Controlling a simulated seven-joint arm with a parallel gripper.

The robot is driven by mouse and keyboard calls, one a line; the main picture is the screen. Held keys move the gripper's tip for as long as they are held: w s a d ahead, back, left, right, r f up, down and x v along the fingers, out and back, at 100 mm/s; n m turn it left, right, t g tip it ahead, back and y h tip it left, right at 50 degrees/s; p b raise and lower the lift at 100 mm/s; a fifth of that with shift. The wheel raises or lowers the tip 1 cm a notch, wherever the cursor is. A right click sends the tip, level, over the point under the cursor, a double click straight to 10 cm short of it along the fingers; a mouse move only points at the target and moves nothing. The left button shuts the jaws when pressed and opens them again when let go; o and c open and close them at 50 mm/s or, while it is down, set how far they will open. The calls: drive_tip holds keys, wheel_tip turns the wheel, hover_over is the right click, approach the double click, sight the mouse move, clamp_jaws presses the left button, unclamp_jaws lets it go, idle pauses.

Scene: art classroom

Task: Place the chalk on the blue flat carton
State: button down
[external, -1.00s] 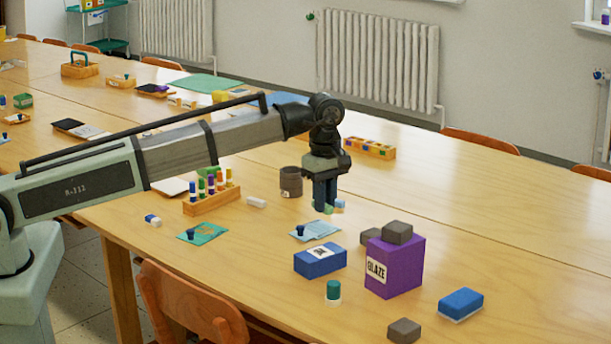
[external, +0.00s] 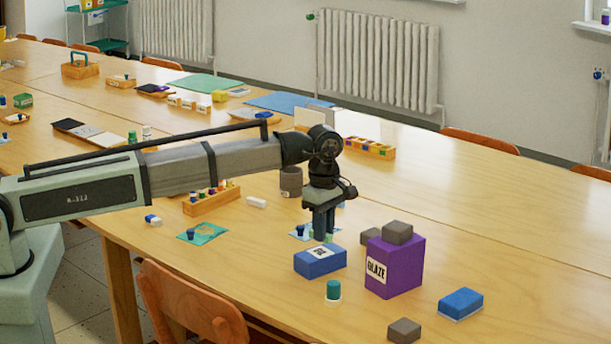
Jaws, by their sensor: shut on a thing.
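My gripper (external: 323,236) points down, shut on a small pale green piece, the chalk (external: 328,238); the fingers hide most of it. The blue flat carton (external: 318,264) lies on the table with a white label on its top. In the picture, my gripper is just above the carton's far edge. The exact gap in height and depth between chalk and carton cannot be told.
A purple GLAZE box (external: 402,268) with a grey block (external: 397,232) on top stands right of the carton. A green-capped glue stick (external: 333,292) stands in front. A light blue card (external: 299,234) lies behind the carton.

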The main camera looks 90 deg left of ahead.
drive_tip(key=shift+f, duration=1.45)
drive_tip(key=shift+f, duration=0.1)
drive_tip(key=c, duration=1.1)
unclamp_jaws()
wheel_tip(320, 180, up, 12)
drive_tip(key=shift+r, duration=0.15)
drive_tip(key=shift+o, duration=0.2)
